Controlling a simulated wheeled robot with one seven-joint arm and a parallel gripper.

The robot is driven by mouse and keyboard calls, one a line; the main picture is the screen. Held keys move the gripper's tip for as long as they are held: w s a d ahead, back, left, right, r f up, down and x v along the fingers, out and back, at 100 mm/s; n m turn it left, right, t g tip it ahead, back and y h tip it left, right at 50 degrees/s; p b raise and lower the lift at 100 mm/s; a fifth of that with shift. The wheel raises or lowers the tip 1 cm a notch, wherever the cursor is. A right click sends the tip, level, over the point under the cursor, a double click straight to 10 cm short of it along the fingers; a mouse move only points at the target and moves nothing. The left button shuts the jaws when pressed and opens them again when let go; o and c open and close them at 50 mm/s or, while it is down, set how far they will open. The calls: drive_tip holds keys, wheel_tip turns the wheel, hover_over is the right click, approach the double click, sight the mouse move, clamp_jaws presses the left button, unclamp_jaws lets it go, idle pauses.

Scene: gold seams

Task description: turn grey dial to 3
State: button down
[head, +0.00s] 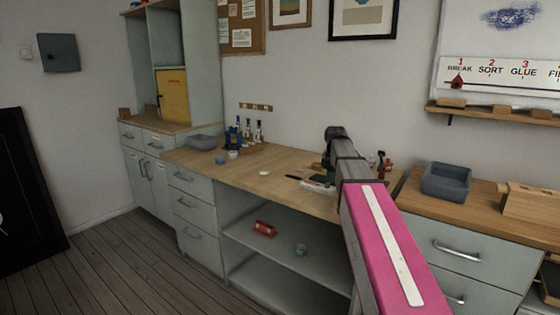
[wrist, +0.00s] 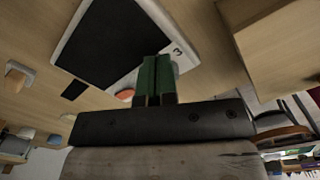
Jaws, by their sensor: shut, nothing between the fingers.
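In the wrist view, my gripper (wrist: 157,80) has green fingers, shut together with nothing between them. Their tips overlap the near edge of a white plate (wrist: 160,15) with a dark panel (wrist: 110,40). I cannot tell whether the fingers touch the plate. In the head view, my arm reaches over the workbench (head: 270,170) and its fingers are hidden.
Bottles (head: 248,132) and a grey bin (head: 201,142) stand on the bench's left half. To the right are another grey bin (head: 446,181) and a wooden box (head: 530,201). The wall sign (head: 500,74) reads BREAK, SORT, GLUE, with a red pointer near 1.

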sight(334, 189)
drive_tip(key=shift+s+d+f, duration=0.1)
drive_tip(key=shift+s+f, duration=0.5)
drive_tip(key=shift+f, duration=0.05)
drive_tip(key=shift+s+d+f, duration=0.1)
drive_tip(key=shift+s+d, duration=0.05)
drive_tip(key=shift+s, duration=0.5)
drive_tip(key=shift+d, duration=0.15)
drive_tip(key=shift+w+d, duration=0.1)
drive_tip(key=shift+d, duration=0.15)
drive_tip(key=r, duration=0.2)
drive_tip(key=w+r, duration=0.1)
drive_tip(key=r, duration=0.2)
drive_tip(key=shift+w+r, duration=0.1)
drive_tip(key=shift+r, duration=0.2)
drive_tip(key=shift+w+r, duration=0.1)
drive_tip(key=shift+r, duration=0.35)
